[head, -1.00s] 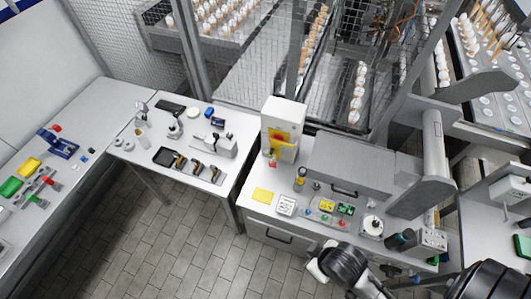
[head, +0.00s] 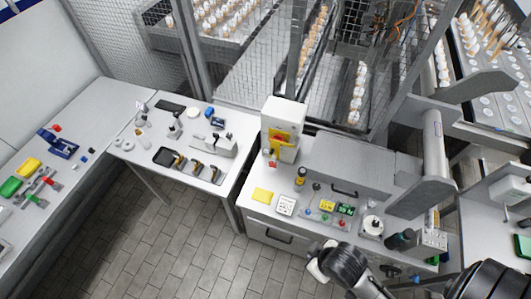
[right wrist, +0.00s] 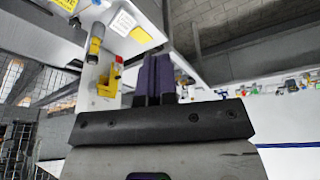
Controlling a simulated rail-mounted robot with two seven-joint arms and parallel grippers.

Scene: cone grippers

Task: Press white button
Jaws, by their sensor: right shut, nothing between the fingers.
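A low panel with small coloured buttons (head: 325,218) lies on the right bench. Red, green and blue dots show on it, but I cannot make out a white button for certain. My right arm reaches in from the lower right, and its pale wrist end (head: 318,263) hangs just in front of the bench's front edge. The fingers are hidden in the head view. In the right wrist view my right gripper (right wrist: 155,78) is shut and empty, its two dark fingers side by side. My left gripper is not in view.
A white box with a yellow plate and red switch (head: 282,128) stands at the bench's back left. A yellow note (head: 263,195), a white keypad (head: 286,205), a yellow-black cylinder (head: 300,178) and a round white reel (head: 371,227) stand around the panel. A grey case (head: 350,165) lies behind.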

